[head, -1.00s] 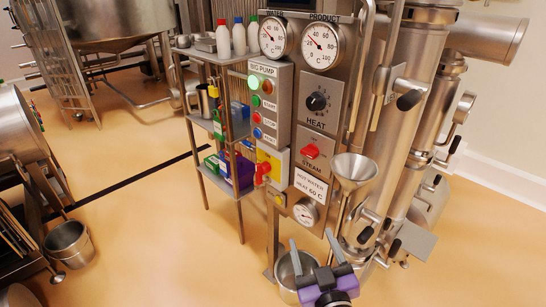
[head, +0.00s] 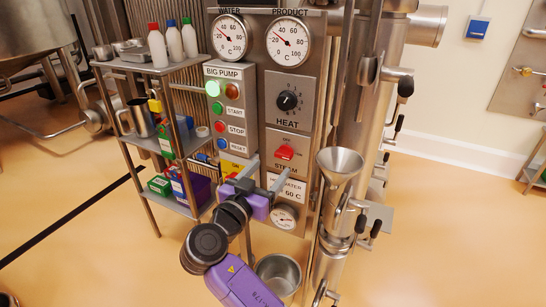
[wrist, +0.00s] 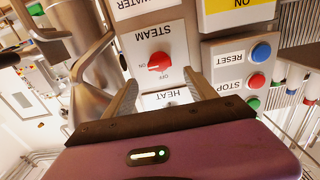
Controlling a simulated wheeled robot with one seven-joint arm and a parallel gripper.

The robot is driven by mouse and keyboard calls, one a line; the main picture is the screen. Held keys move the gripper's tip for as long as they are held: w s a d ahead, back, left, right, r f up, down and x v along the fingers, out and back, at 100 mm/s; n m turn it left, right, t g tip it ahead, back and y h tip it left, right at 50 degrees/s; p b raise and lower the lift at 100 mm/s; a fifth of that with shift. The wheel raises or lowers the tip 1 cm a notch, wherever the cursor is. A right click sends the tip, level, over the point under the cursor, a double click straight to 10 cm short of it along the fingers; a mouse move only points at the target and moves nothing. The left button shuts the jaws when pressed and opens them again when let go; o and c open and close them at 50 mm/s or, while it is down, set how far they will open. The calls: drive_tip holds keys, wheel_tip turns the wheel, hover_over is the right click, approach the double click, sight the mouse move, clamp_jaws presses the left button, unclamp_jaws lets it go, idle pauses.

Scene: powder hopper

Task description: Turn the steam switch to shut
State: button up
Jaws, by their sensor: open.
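The steam switch is a red knob (head: 284,153) on a grey plate marked STEAM, below the HEAT dial. In the wrist view the red knob (wrist: 158,61) appears upside down, with small ON and OFF labels beside it. The knob's bar lies roughly sideways; I cannot tell exactly which mark it points at. My gripper (head: 265,173) is open and empty, in front of the panel just below and left of the knob in the head view. In the wrist view its two fingers (wrist: 161,92) are spread, with the knob beyond and between them, apart from it.
The HEAT dial (head: 288,100) is above the switch. The BIG PUMP box (head: 230,108) with its buttons is to the left. A steel funnel (head: 340,165) stands close on the right. A shelf rack (head: 160,140) stands left, and a steel pot (head: 278,275) is below.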

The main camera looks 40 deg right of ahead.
sight(280, 157)
drive_tip(key=p+x, duration=0.1)
drive_tip(key=x, duration=0.6)
drive_tip(key=shift+d, duration=0.25)
drive_tip(key=c, duration=1.4)
drive_tip(key=shift+n, duration=0.4)
drive_tip(key=n, duration=0.4)
drive_tip(key=shift+w, duration=0.1)
drive_tip(key=n+p, duration=0.2)
drive_tip(key=n, duration=0.2)
drive_tip(key=n+p, duration=0.3)
drive_tip(key=n, duration=0.2)
drive_tip(key=shift+w+a+n, duration=0.1)
drive_tip(key=shift+n, duration=0.3)
drive_tip(key=shift+o, duration=0.2)
drive_tip(key=shift+f+n+p, duration=0.1)
drive_tip(key=shift+n+p, duration=0.75)
drive_tip(key=shift+n, duration=0.3)
drive_tip(key=shift+f+n+p, duration=0.15)
drive_tip(key=shift+n+p, duration=0.7)
drive_tip(key=shift+n, duration=0.3)
